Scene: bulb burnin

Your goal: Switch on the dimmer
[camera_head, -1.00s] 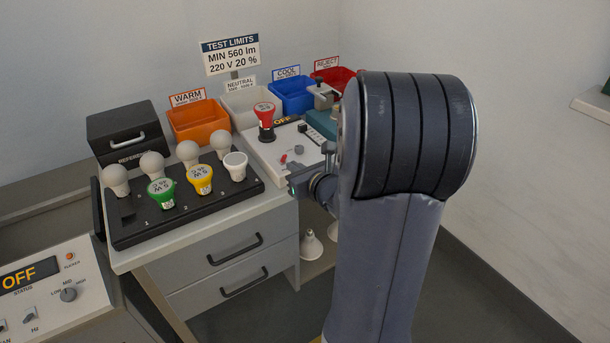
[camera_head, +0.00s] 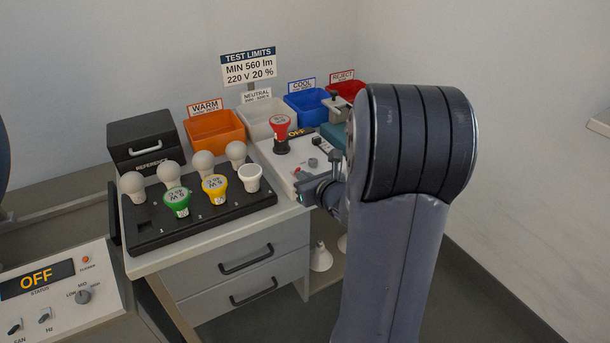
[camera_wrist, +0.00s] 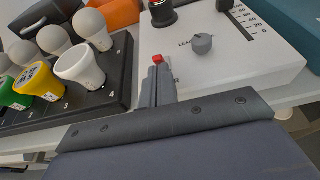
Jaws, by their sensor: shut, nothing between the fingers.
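The dimmer is a white box (camera_head: 265,157) on the bench. It has a red-tipped switch (camera_head: 297,170), a grey knob (camera_head: 313,162) and a display reading OFF (camera_head: 297,132). In the wrist view the red switch tip (camera_wrist: 158,59) shows just beyond the tips of my gripper (camera_wrist: 157,72). The fingers are together and empty. I cannot tell whether they touch the switch, and they hide its lower part. In the head view my gripper (camera_head: 305,192) is at the box's front edge, partly hidden by my arm.
A red-collared bulb (camera_head: 281,130) stands on the dimmer box. Left of it is a black rack (camera_head: 215,216) with several bulbs. Orange (camera_head: 215,132), white, blue and red bins line the back. A tester panel (camera_head: 60,300), also reading OFF, is at lower left.

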